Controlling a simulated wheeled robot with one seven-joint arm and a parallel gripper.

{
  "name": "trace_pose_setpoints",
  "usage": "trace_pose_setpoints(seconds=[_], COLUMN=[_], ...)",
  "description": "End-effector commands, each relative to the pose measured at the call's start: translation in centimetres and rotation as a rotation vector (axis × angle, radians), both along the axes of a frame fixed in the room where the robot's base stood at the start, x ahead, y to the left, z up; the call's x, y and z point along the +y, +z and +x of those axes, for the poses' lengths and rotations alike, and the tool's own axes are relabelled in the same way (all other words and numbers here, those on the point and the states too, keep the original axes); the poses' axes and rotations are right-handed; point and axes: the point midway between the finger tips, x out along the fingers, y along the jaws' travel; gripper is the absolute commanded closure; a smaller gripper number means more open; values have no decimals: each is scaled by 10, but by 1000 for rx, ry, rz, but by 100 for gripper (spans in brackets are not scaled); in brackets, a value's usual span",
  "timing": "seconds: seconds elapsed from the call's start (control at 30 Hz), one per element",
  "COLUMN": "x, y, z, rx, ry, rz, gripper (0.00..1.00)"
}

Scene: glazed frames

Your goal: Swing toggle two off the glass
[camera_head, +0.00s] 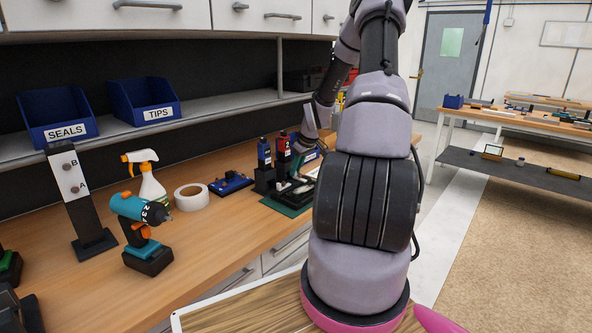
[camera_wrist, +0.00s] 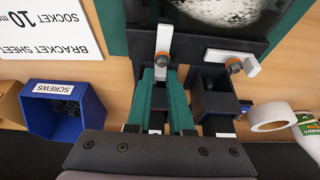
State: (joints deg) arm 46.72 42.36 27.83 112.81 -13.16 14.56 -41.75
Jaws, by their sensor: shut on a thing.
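In the wrist view my gripper (camera_wrist: 161,75) has green fingers, closed on a white toggle (camera_wrist: 164,40) with an orange pivot. This toggle points up the picture, over the dark frame edge (camera_wrist: 190,47) towards the glass (camera_wrist: 213,10). A second white toggle (camera_wrist: 247,63) with an orange pivot sits to the right, at a slant by the frame edge. I cannot read any number on either. The glass shows only in part, with a grey and white picture behind it. In the head view my arm hides most of the frame and the toggles.
A blue screws bin (camera_wrist: 62,122) and printed sheet (camera_wrist: 45,30) lie left in the wrist view; a tape roll (camera_wrist: 268,115) is right. Black stands (camera_head: 264,178) rise beside the green mat (camera_head: 288,207). A drill (camera_head: 140,215) and spray bottle (camera_head: 152,187) stand further left.

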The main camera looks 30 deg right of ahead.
Motion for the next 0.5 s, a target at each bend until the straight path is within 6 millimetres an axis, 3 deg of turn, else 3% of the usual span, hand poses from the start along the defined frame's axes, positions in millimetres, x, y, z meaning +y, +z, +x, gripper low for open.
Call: trace_pose_setpoints(seconds=[0.27, 0.5], x=[-1, -4], y=[0, 1], z=[1, 1], rx=[0, 0], ry=[-121, -326], rz=[-3, -3], gripper=[100, 100])
